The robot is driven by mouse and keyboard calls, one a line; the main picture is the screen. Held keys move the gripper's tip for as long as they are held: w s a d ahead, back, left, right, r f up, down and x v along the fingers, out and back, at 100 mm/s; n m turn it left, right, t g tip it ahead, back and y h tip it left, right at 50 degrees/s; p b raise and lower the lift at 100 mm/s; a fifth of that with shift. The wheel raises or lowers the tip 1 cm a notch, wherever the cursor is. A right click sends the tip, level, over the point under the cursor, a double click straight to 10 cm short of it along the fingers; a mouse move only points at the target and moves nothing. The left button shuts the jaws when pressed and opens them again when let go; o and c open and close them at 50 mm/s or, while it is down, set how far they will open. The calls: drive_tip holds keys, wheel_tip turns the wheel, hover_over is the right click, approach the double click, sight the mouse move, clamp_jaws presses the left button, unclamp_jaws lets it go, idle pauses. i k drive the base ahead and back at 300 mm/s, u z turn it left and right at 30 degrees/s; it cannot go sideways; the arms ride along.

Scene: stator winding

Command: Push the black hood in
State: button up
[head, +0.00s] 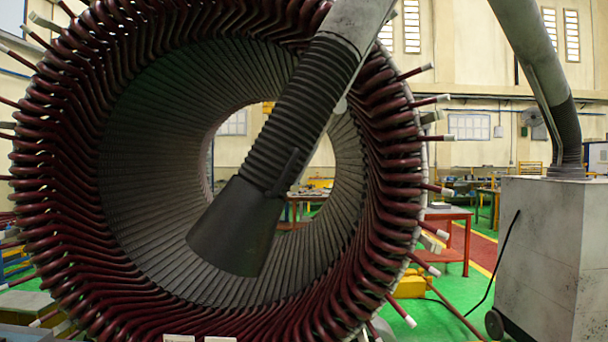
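The black hood (238,226) is a dark flared cone at the lower end of a ribbed black hose (304,110). It hangs tilted, its wide mouth down and to the left, in front of the round opening of the stator (150,150). A thin dark handle (287,172) shows on the hood's upper right side. The stator is a large ring of dark red coils around a grey slotted bore. I cannot tell how far the hood stands from the bore. My gripper is not in view.
A grey extractor cabinet (545,255) on wheels stands at the right, with its duct rising from the top. Coil ends stick out around the stator's rim. A red table (450,228) and a yellow object (410,285) stand behind. Green floor (460,290) shows between stator and cabinet.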

sight(234, 234)
drive_tip(key=u, duration=0.15)
drive_tip(key=i, duration=0.95)
drive_tip(key=z, duration=0.1)
